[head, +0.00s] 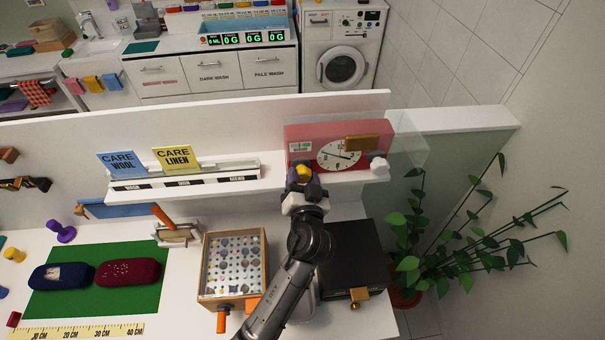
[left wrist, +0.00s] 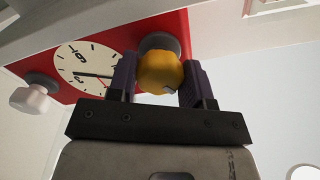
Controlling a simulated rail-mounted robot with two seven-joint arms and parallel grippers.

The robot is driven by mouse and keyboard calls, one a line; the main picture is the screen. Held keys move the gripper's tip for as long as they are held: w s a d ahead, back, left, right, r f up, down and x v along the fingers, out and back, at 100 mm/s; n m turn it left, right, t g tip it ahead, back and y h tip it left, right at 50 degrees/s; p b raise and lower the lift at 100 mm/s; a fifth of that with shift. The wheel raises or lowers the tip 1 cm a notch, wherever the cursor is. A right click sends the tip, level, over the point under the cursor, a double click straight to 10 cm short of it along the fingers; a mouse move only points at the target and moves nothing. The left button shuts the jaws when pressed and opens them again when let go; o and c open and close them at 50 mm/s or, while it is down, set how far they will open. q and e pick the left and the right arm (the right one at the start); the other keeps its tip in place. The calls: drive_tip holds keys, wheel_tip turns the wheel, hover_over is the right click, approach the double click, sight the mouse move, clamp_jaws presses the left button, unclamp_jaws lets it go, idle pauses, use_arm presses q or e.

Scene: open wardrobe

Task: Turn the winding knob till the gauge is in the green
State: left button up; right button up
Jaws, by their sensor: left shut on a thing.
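A red clock box (head: 310,131) stands on the white shelf, with a round white dial (head: 339,155) and dark hands. A small pale gauge window with some green (head: 300,147) is left of the dial; its pointer is too small to read. The yellow winding knob (head: 304,171) is on the box's lower left front and also shows in the left wrist view (left wrist: 160,73). My left gripper (head: 303,182) is shut on this knob, one dark finger on each side. A white knob (head: 379,166) is at the box's right. My right gripper is not in view.
Blue and yellow care cards (head: 172,158) stand left on the shelf. Below are a glass-topped box (head: 234,265) with orange handles and a black box (head: 354,258) close to my left arm. A leafy plant (head: 408,250) stands right, beyond a clear panel (head: 412,140).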

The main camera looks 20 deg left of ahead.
use_arm(q)
drive_tip(key=m+p, duration=0.2)
drive_tip(key=m, duration=0.1)
drive_tip(key=m+p, duration=0.1)
drive_tip(key=m, duration=0.2)
drive_tip(key=shift+r+m+p, duration=0.2)
drive_tip(key=shift+m+p, duration=0.1)
drive_tip(key=shift+p, duration=0.1)
drive_tip(key=m+p, duration=0.4)
drive_tip(key=m, duration=0.2)
drive_tip(key=m+p, duration=0.3)
drive_tip(key=m, duration=0.1)
drive_tip(key=shift+r, duration=0.1)
drive_tip(key=m+p, duration=0.2)
drive_tip(key=m, duration=0.1)
drive_tip(key=shift+m+p, duration=0.3)
drive_tip(key=shift+p, duration=0.1)
drive_tip(key=m+p, duration=0.3)
drive_tip(key=m, duration=0.1)
drive_tip(key=shift+m+p, duration=0.35)
drive_tip(key=shift+m, duration=0.35)
